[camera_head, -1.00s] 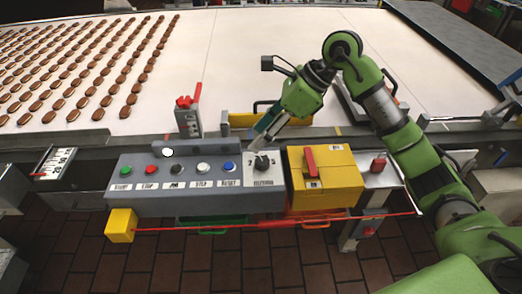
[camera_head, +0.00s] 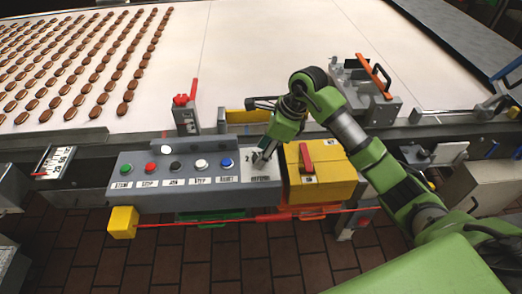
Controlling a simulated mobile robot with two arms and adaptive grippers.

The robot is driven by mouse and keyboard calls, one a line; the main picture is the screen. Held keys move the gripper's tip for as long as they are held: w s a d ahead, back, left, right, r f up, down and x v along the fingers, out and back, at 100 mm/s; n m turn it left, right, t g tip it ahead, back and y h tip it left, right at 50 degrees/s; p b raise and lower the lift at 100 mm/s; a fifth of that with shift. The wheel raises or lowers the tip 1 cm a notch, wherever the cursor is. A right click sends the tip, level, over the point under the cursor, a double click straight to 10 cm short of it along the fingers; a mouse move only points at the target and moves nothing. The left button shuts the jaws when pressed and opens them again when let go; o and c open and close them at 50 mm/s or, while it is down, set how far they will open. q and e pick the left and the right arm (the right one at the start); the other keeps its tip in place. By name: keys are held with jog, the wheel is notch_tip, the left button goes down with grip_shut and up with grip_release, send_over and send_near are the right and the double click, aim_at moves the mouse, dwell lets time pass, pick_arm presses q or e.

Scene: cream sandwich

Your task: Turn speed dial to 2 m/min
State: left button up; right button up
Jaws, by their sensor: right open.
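The speed dial's light plate (camera_head: 265,178) is at the right end of the grey control box (camera_head: 150,193). My right gripper (camera_head: 259,163) comes down over this plate from above and is open. Its fingers cover the dial knob, so I cannot see where the knob points or whether the fingers touch it. Part of a "2" mark shows on the plate just left of the fingers. My left gripper is not in view.
A row of buttons, including a blue one (camera_head: 227,163), lies left of the dial. A yellow box with a red handle (camera_head: 318,175) stands close on its right. Behind is the white conveyor (camera_head: 250,60) with rows of brown pieces. A red cord (camera_head: 190,222) runs along the front.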

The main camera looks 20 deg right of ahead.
jog(key=shift+w+a+f, duration=0.1)
jog(key=shift+a+f, duration=0.05)
jog(key=shift+f, duration=0.4)
jog(key=c, duration=1.1)
